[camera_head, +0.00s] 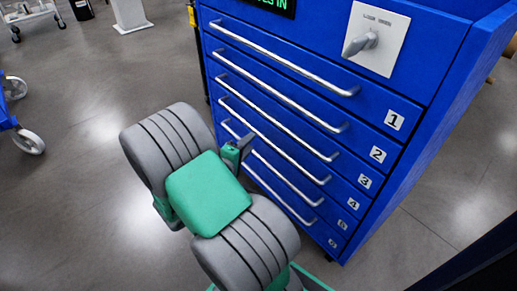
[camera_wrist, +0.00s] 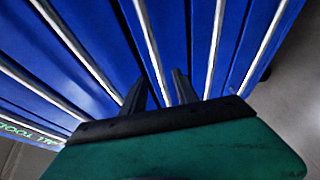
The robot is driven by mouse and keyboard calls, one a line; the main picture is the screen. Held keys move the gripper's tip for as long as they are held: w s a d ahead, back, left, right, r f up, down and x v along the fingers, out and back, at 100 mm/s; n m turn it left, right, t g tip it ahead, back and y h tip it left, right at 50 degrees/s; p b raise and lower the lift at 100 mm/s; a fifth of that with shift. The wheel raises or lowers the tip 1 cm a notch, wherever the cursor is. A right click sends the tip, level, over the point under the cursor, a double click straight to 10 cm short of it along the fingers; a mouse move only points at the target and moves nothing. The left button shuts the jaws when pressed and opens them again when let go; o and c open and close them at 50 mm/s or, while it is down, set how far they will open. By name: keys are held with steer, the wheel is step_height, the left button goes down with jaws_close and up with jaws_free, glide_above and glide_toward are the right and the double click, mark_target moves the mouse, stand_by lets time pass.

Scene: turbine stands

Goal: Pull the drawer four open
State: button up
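The blue cabinet has a stack of drawers labelled 1 to 6, with long silver bar handles. In the wrist view, the fourth handle (camera_wrist: 148,40) runs down between my two dark fingers. My gripper (camera_wrist: 159,88) is open, with a finger on each side of that bar. I cannot tell whether either finger touches it. My gripper (camera_head: 236,150) is close to the drawer fronts in the head view. All drawers look shut.
The neighbouring third handle (camera_wrist: 75,45) and fifth handle (camera_wrist: 215,45) lie close on either side of my fingers. A grey lever on a white plate (camera_head: 385,35) sits above the drawers. A wheeled blue stand (camera_head: 10,120) is at left. The floor (camera_head: 75,210) nearby is clear.

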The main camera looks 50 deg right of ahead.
mark_target(259, 132)
steer(key=b+x, duration=0.1)
steer(key=x, duration=0.6)
steer(key=shift+b, duration=0.4)
steer(key=shift+d, duration=0.3)
steer(key=shift+c, duration=0.3)
jaws_close()
